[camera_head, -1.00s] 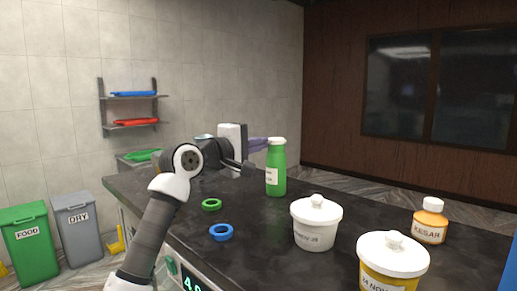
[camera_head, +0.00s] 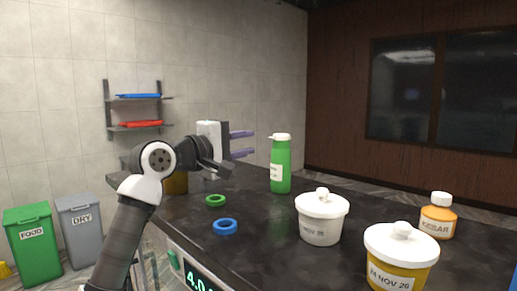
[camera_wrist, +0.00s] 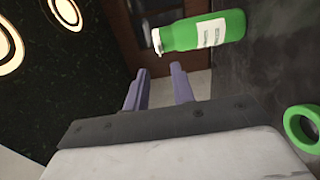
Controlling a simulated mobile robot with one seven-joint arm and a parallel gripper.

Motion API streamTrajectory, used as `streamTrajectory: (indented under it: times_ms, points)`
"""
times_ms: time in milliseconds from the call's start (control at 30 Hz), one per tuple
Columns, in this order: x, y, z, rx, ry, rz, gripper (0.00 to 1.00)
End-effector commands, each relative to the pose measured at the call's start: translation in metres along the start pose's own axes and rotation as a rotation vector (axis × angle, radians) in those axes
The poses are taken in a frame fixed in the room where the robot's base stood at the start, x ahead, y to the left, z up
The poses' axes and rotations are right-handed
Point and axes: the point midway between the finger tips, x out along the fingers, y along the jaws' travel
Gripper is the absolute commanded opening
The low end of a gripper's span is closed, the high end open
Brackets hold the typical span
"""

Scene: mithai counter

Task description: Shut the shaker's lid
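The shaker is a green bottle (camera_head: 281,168) with a white label and a white lid (camera_head: 280,137). It stands upright on the dark counter, right of my gripper. In the wrist view the green bottle (camera_wrist: 205,31) lies across the top of the picture, with its white lid (camera_wrist: 157,40) to the left; I cannot tell clearly how far the lid is open. My gripper (camera_head: 248,144) has its two purple fingers apart, with nothing between them. They point toward the bottle without touching it. The fingers also show in the wrist view (camera_wrist: 161,73).
On the counter (camera_head: 270,240) lie a green ring (camera_head: 215,200) and a blue ring (camera_head: 225,227). A white lidded tub (camera_head: 320,229), a yellow lidded tub (camera_head: 396,275) and an orange KESAR jar (camera_head: 437,222) stand to the right. Bins (camera_head: 35,245) stand on the floor at left.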

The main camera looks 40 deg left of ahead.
Motion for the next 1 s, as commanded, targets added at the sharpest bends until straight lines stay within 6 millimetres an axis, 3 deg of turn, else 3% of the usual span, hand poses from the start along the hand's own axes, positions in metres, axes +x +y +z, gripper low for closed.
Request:
streamTrajectory:
  times_ms: [200,400,1000]
  points:
    - [-0.048,-0.003,0.0,0.001,0.001,0.0,0.25]
    - [-0.071,-0.001,0.0,0.0,-0.001,-0.001,0.25]
    - [-0.076,0.0,0.0,0.0,-0.001,-0.001,0.25]
